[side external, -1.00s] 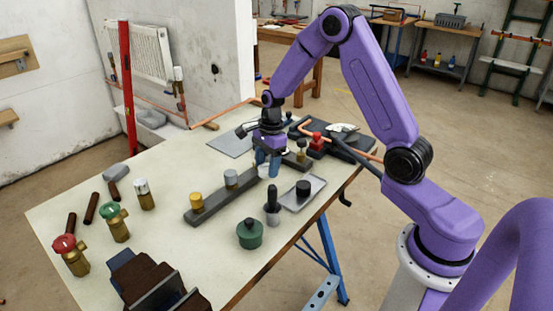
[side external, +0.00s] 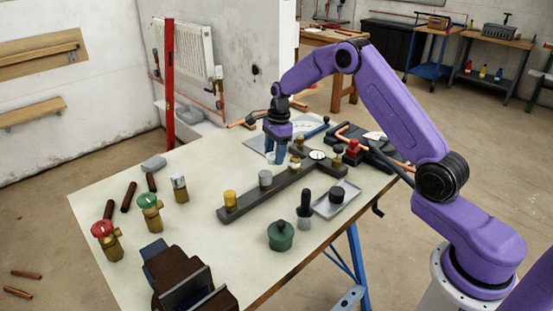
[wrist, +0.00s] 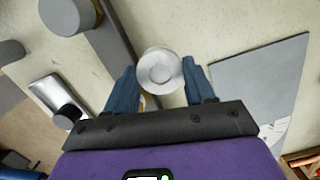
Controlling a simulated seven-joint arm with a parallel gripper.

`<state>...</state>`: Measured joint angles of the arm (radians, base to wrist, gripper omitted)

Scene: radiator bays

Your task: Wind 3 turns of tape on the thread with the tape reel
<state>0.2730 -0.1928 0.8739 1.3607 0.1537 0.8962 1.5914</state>
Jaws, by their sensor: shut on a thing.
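My gripper (side external: 276,152) is shut on the pale tape reel (side external: 272,158), held above the bench behind the dark rail. In the wrist view the reel (wrist: 160,71) is a light round disc between the blue fingers (wrist: 160,88). A sliver of something brass-coloured shows just below it. The dark rail (side external: 250,199) carries a brass-coloured fitting (side external: 230,199), a grey cylinder (side external: 265,178) and a brass fitting with a pale top (side external: 295,164). I cannot tell which of these bears the thread, or whether any tape is wound.
A grey sheet (wrist: 262,85) lies beside the gripper. Copper pipe and a red-topped fitting (side external: 352,148) lie to the right. A tray (side external: 345,196), green pot (side external: 281,235), valves (side external: 150,214) and a vise (side external: 190,280) stand nearer. The bench's left middle is mostly clear.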

